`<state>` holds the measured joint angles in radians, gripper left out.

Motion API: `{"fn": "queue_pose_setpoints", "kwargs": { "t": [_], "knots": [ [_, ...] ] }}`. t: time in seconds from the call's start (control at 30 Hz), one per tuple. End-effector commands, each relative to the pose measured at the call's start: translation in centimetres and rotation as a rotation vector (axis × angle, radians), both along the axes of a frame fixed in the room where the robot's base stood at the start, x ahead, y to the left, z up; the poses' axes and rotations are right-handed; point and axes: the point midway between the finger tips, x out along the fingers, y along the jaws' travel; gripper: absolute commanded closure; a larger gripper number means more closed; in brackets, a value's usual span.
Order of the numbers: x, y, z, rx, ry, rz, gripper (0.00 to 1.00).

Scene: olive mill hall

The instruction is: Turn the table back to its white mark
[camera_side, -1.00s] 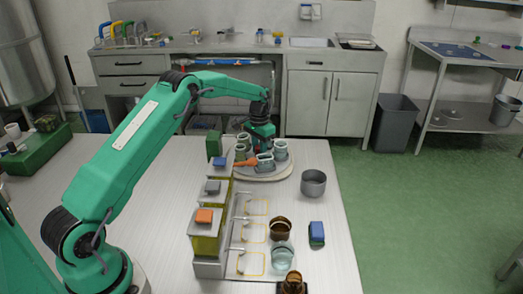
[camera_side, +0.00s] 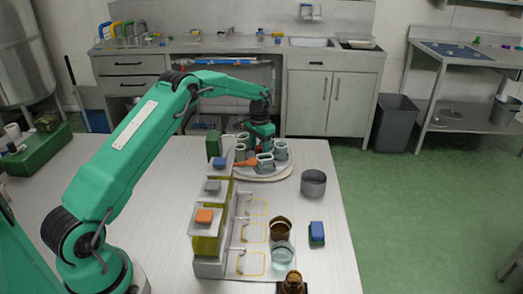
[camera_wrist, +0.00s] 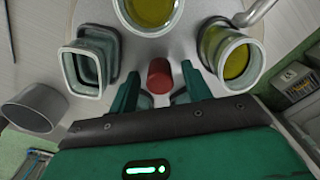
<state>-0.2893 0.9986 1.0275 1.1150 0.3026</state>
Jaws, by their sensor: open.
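The round pale turntable (camera_side: 266,178) stands at the far end of the white worktop and carries several small cups. It also shows in the wrist view (camera_wrist: 133,52), with a square cup (camera_wrist: 82,68) at left, an oil-filled cup (camera_wrist: 230,57) at right and another oil-filled cup (camera_wrist: 150,12) at the top. A red upright peg (camera_wrist: 159,76) stands near its edge. My gripper (camera_wrist: 160,88) is open, with one finger on each side of the peg; I cannot tell whether they touch it. It also shows over the turntable's far side (camera_side: 262,143). I cannot make out a white mark.
A grey pot (camera_side: 313,183) stands right of the turntable. A dispenser row with blue, grey and orange blocks (camera_side: 204,216) stands in front of it. Nearer are a brown glass (camera_side: 280,229), a clear glass (camera_side: 282,258) and a blue block (camera_side: 317,232). The left worktop is mostly clear.

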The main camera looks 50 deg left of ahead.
Motion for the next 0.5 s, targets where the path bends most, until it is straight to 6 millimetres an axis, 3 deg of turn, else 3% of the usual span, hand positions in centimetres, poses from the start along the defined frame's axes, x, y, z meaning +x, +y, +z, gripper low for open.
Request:
{"fn": "queue_pose_setpoints", "kwargs": {
  "t": [0.5],
  "knots": [
    [0.1,0.0,5.6,0.001,-0.005,0.000,0.51]
  ]
}}
